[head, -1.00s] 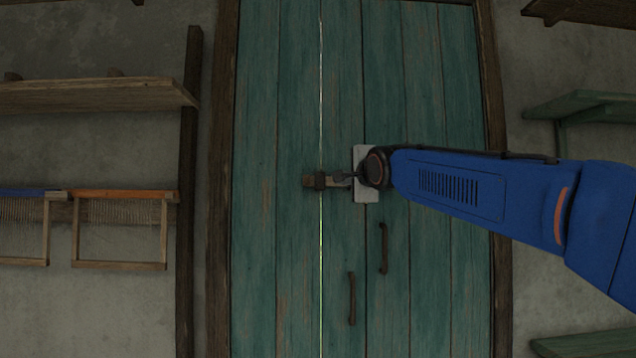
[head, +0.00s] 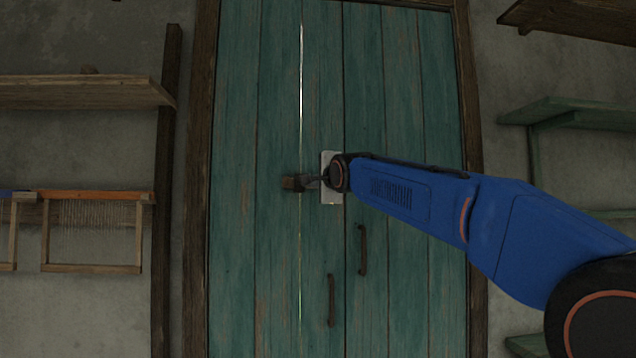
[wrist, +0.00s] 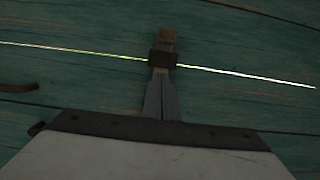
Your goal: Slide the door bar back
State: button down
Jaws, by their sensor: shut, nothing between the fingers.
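The door bar (head: 289,183) is a short brown wooden piece across the gap between the teal door's two leaves (head: 270,120). A dark bracket (head: 302,182) wraps it at the gap. In the wrist view the bar's end (wrist: 166,36) pokes out beyond the bracket (wrist: 162,58). My gripper (wrist: 161,78) is shut, its grey fingers together with nothing between them. The fingertips are at the bracket's near side, in line with the bar; I cannot tell whether they touch it. In the head view my gripper (head: 314,183) hides the bar's right part.
Two dark vertical handles (head: 331,300) (head: 362,250) are on the door below the bar. Wooden shelves (head: 85,92) and a loom frame (head: 92,230) are at the left. Green shelves (head: 570,115) are at the right.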

jog(key=shift+w+a, duration=0.45)
jog(key=shift+a, duration=0.4)
jog(key=shift+w+a, duration=0.5)
jog(key=shift+a, duration=0.35)
jog(key=shift+w+a, duration=0.45)
jog(key=shift+a, duration=0.4)
jog(key=shift+a, duration=0.1)
jog(key=s+a, duration=0.1)
jog(key=a, duration=1.1)
jog(key=shift+s+a, duration=0.2)
jog(key=shift+a, duration=0.2)
